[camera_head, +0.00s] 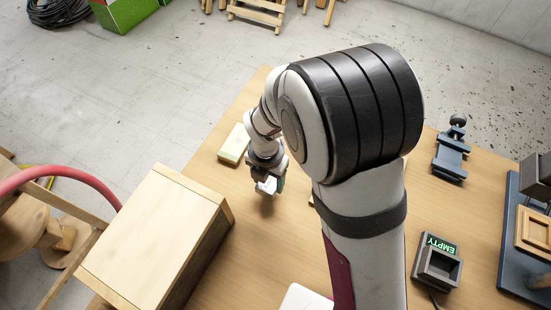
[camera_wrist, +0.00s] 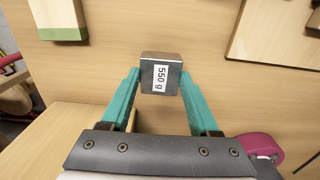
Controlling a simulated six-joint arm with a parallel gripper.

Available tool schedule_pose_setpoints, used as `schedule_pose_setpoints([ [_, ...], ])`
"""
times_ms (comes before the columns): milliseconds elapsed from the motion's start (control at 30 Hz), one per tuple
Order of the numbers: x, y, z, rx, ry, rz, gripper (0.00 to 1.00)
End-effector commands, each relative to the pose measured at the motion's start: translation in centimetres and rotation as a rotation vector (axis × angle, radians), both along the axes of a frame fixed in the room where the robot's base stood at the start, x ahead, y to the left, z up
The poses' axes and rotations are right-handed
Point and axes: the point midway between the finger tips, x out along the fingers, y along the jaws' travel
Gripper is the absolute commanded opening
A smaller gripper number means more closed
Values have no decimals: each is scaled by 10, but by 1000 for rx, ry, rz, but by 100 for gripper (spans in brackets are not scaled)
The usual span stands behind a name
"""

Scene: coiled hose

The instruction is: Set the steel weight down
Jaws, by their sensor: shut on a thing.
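The steel weight (camera_wrist: 161,73) is a small grey metal block with a white label reading "550 g". In the wrist view it sits between the tips of my gripper's two teal fingers (camera_wrist: 160,80), which are shut on it. In the head view my gripper (camera_head: 268,187) is over the wooden table (camera_head: 290,243), right of a large wooden box. The weight cannot be made out clearly there. Whether its underside touches the table cannot be told.
The wooden box (camera_head: 152,235) stands close on the left. A pale block with a green edge (camera_head: 234,145) lies behind my gripper. At right are a dark holder with an "EMPTY" display (camera_head: 438,262), a blue-grey clamp-like device (camera_head: 451,155) and a dark rack (camera_head: 525,240).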

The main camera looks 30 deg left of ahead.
Motion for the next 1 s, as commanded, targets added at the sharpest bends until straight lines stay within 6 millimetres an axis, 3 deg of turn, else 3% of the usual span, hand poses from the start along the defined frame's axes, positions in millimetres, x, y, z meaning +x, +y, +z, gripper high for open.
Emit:
schedule_pose_setpoints([
  [133,0,-1,-25,-2,2,-2,0],
  [500,0,-1,-30,-1,0,-2,0],
  [533,0,-1,-31,-2,1,-2,66],
  [600,0,-1,-31,-1,1,-2,78],
  [700,0,-1,-30,-1,1,-2,92],
  [1000,1,-1,-26,0,-1,-2,92],
])
